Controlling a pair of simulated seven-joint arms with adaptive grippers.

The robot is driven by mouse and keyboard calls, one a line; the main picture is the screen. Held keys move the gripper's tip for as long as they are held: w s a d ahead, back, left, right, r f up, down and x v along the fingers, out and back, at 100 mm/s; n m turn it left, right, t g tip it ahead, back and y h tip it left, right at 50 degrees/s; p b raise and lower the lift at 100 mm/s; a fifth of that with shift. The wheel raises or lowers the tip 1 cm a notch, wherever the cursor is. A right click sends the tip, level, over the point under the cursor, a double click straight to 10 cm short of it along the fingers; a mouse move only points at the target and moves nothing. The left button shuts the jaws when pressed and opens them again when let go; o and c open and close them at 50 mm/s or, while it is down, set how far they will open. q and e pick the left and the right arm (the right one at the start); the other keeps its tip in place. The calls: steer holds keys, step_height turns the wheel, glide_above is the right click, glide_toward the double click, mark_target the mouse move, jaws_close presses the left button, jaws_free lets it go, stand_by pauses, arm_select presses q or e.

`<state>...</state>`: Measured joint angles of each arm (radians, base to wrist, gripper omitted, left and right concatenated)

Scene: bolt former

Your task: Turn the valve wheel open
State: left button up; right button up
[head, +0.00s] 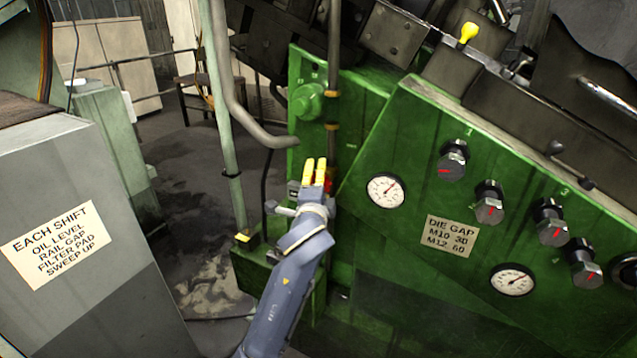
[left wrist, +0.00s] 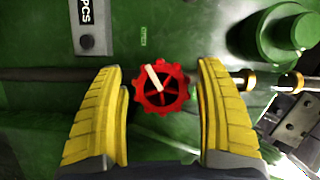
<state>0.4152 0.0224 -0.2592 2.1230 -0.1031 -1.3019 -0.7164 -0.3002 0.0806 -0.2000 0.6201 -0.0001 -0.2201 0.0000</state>
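The valve wheel (left wrist: 161,88) is small, red and spoked, with a pale bar pointing to its upper left in the left wrist view. It sits on a horizontal dark pipe in front of the green machine. In the head view only a red bit of the wheel (head: 328,184) shows beside my yellow fingers. My left gripper (head: 314,172) is open, and its fingers (left wrist: 161,115) stand on either side of the wheel in the wrist view, with gaps on both sides. I cannot tell how far the fingertips are from the wheel in depth. My right gripper is in neither view.
The green machine panel (head: 400,150) carries several dark knobs, gauges and a "DIE GAP" label (head: 450,236). A vertical pipe (head: 333,80) runs just above the gripper. A green post (head: 222,120) stands left of it. A grey cabinet (head: 80,200) fills the left side.

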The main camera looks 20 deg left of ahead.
arm_select(q)
steer(key=v, duration=1.2)
stand_by(0.6)
